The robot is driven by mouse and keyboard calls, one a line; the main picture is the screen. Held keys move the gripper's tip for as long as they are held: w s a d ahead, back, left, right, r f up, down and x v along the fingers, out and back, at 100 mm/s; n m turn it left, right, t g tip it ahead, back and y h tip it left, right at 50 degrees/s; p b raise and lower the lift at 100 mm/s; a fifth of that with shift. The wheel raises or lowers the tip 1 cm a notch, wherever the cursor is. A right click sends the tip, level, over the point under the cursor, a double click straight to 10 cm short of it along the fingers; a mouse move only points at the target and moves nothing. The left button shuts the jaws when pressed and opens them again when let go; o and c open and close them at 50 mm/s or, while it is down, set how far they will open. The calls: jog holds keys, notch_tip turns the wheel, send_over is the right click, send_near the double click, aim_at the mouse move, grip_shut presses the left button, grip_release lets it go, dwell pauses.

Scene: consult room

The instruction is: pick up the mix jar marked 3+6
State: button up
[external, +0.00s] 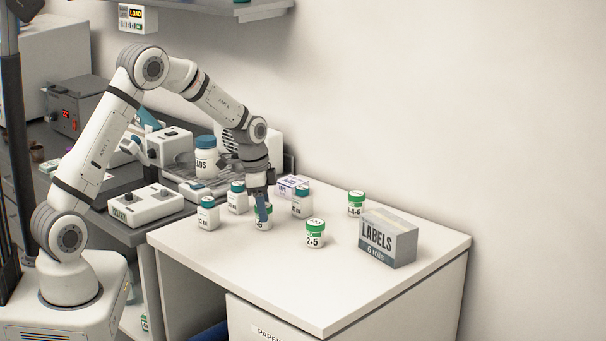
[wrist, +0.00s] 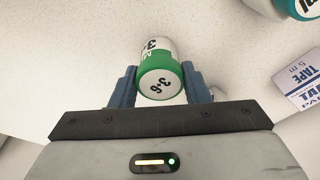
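The mix jar marked 3+6 (wrist: 160,82) has a white body, a green band and a white top with its mark. In the wrist view it is between the two blue fingers of my gripper (wrist: 159,80), which meet its sides with no clear gap. In the external view my gripper (external: 263,210) points down over this jar (external: 264,223) and partly hides it. The jar is at or very near the white table top (external: 375,290); I cannot tell whether it is lifted.
A jar marked 2+5 (external: 315,234) stands to the right, another green-lidded jar (external: 356,204) further back. Teal-lidded bottles (external: 208,214) (external: 237,198) (external: 302,202) and a tape box (wrist: 300,80) stand close by. A labels box (external: 388,239) is at right. The table's front is clear.

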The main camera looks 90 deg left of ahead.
jog(key=c, duration=0.5)
jog(key=shift+o, duration=0.2)
jog(key=shift+r, duration=0.1)
